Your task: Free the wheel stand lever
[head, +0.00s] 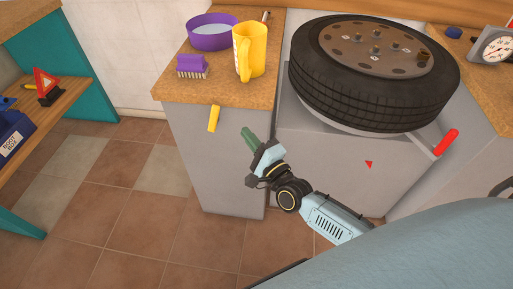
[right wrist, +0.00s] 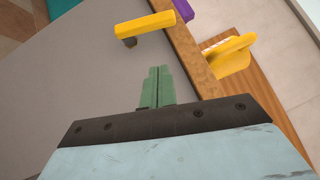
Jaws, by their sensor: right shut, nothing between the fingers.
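The wheel stand (head: 330,160) is a grey block with a car wheel (head: 375,70) lying flat on top. A lever with a red grip (head: 446,143) sticks out at the stand's right side, tilted up to the right. My right gripper (head: 246,133) has green fingers, shut and empty, in front of the grey cabinet left of the stand. It is well to the left of the red lever and touches nothing that I can see. The right wrist view shows the shut fingers (right wrist: 158,70) below a yellow handle (right wrist: 145,25), apart from it. My left gripper is out of view.
A yellow handle (head: 214,118) is on the grey cabinet (head: 190,150). On its wooden top stand a yellow jug (head: 255,50), a purple bowl (head: 211,35) and a brush (head: 192,66). A small red triangle (head: 368,164) marks the stand's front. The tiled floor at left is clear.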

